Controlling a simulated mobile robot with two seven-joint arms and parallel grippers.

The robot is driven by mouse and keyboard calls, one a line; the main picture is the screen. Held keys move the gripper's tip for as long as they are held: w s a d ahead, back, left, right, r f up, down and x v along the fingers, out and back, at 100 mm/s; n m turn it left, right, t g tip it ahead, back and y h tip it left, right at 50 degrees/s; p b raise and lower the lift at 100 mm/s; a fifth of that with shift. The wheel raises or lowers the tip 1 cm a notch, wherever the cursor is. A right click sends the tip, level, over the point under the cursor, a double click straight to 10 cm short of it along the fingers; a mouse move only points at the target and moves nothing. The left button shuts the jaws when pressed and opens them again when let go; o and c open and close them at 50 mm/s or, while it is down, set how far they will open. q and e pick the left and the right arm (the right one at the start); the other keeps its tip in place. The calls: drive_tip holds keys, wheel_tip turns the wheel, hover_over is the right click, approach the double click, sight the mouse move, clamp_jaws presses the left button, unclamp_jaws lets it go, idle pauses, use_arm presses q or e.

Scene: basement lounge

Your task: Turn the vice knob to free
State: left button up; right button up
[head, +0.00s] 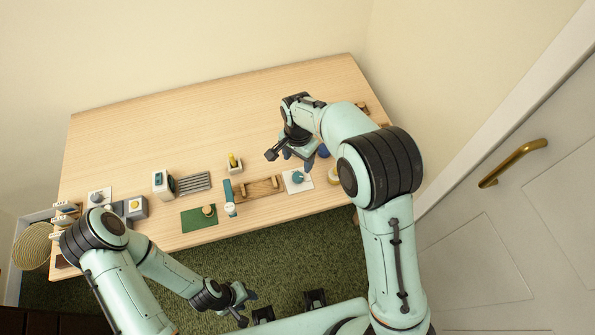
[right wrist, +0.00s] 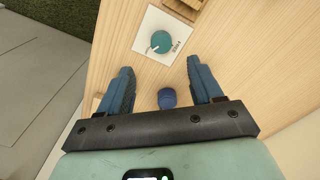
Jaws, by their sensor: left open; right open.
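A round teal knob (head: 298,177) sits on a white square plate (head: 291,187) near the table's front edge. In the right wrist view the teal knob (right wrist: 161,42) has a white pointer mark toward its lower left, and the plate (right wrist: 146,28) carries lettering too small to read. My right gripper (head: 298,159) is over the table just behind the plate. In its wrist view the open fingers (right wrist: 160,70) point toward the knob, with nothing gripped and the knob beyond the fingertips. My left gripper (head: 243,300) is open and empty, low in front of the table.
A dark blue round piece (right wrist: 167,98) lies in view between the right fingers. A wooden block fixture (head: 259,188), teal lever (head: 229,197), green plate (head: 199,219) and grey slotted piece (head: 193,182) stand left of the knob. The table's back (head: 200,120) is clear. A door is at right.

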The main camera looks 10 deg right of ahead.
sight(298, 176)
wheel_tip(298, 176, down, 9)
drive_tip(key=shift+w+f, duration=0.15)
drive_tip(key=c, duration=1.1)
